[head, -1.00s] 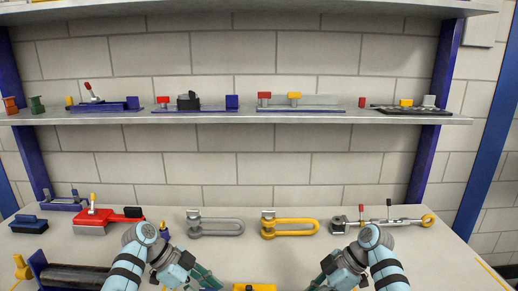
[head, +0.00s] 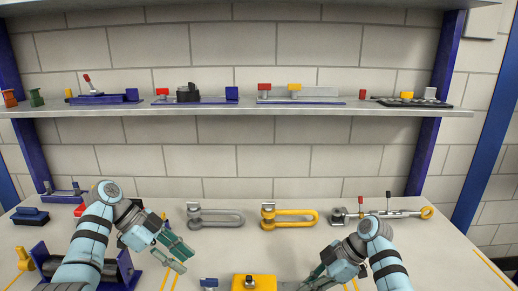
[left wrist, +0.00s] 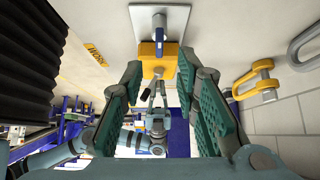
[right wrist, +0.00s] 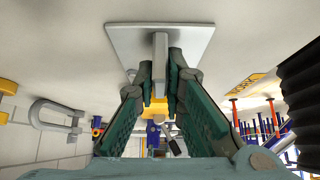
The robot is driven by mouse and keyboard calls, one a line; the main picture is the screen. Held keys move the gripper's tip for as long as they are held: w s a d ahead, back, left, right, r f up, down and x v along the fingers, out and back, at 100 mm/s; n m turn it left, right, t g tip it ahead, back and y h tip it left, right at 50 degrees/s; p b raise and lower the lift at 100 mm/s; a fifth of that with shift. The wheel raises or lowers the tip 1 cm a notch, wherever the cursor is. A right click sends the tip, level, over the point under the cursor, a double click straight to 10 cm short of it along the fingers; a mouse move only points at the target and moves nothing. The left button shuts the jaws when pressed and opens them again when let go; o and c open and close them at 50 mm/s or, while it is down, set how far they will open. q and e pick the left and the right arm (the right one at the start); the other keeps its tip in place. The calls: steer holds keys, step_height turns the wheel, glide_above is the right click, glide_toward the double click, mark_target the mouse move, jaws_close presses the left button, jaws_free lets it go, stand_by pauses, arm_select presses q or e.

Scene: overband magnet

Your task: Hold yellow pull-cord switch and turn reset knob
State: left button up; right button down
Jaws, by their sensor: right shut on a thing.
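The yellow pull-cord switch (head: 254,283) sits at the bottom edge of the head view, partly cut off. In the left wrist view its yellow body (left wrist: 150,66) stands on a grey plate (left wrist: 143,20), with a blue knob (left wrist: 158,40) facing me. My left gripper (head: 184,257) is open and empty, left of the switch and apart from it. My right gripper (right wrist: 160,75) is shut on a grey bar (right wrist: 160,48) at the switch's other side. The yellow body (right wrist: 157,108) shows behind the bar in the right wrist view.
A grey shackle (head: 215,217) and a yellow shackle (head: 290,217) lie behind the switch. A rod with a yellow eye (head: 427,212) lies to the right. A dark roller (head: 75,268) in blue brackets stands left, partly behind my left arm. A loaded shelf (head: 250,112) spans above.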

mark_target(208, 279)
arm_select(q)
steer(key=x, duration=1.1)
steer(key=shift+d, duration=0.15)
steer(key=shift+r, duration=0.1)
jaws_close()
stand_by(0.4)
steer(key=shift+o, duration=0.4)
jaws_free()
